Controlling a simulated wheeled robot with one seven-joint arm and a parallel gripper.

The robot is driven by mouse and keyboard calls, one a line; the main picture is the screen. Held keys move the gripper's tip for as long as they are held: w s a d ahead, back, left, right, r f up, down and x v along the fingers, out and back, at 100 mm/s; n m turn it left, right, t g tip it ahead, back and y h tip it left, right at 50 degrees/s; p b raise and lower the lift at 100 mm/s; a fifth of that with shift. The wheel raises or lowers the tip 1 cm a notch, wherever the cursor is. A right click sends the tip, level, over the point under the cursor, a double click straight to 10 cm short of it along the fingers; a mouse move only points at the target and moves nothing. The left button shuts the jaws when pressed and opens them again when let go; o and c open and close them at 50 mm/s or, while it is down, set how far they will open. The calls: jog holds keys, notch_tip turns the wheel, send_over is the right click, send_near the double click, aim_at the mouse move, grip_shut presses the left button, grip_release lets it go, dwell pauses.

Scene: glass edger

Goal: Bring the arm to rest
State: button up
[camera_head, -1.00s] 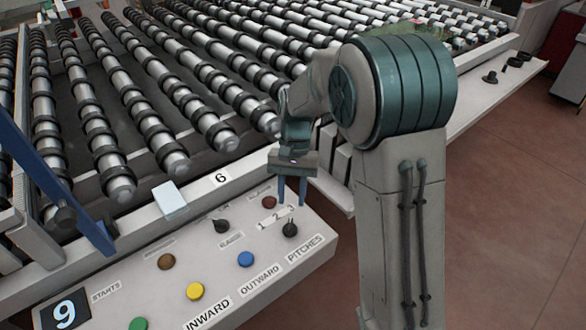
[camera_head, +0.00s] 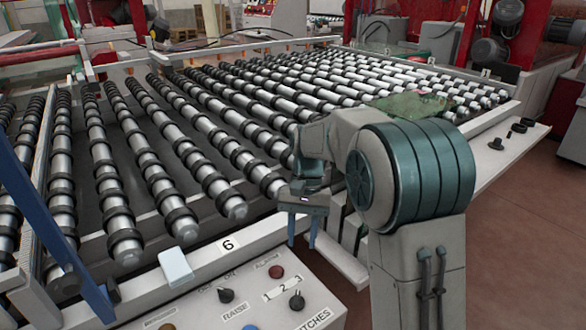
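My arm stands at the right of the view, folded at its large teal-ringed joint. My gripper (camera_head: 303,240) hangs fingers down above the back edge of the control panel (camera_head: 257,290). Its two blue fingers are apart with a gap between them, and nothing shows between them. The black pitches knob (camera_head: 297,301) lies below the fingertips in the picture. The fingertips look clear of the panel, though the exact gap is hard to judge.
The roller bed (camera_head: 205,130) fills the left and middle. A pale block (camera_head: 175,268) sits on the front ledge beside the "6" label. A red button (camera_head: 276,272) and another black knob (camera_head: 226,295) stand on the panel. Open floor (camera_head: 520,230) lies at the right.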

jog(key=s+d+r+n+t, duration=0.1)
jog(key=s+d+t, duration=0.2)
jog(key=s, duration=0.6)
jog(key=s+d+r+n+t+h+p, duration=0.1)
jog(key=s+d+t, duration=0.3)
jog(key=s+d, duration=0.4)
jog(key=shift+s+r, duration=0.55)
jog(key=shift+s, duration=0.15)
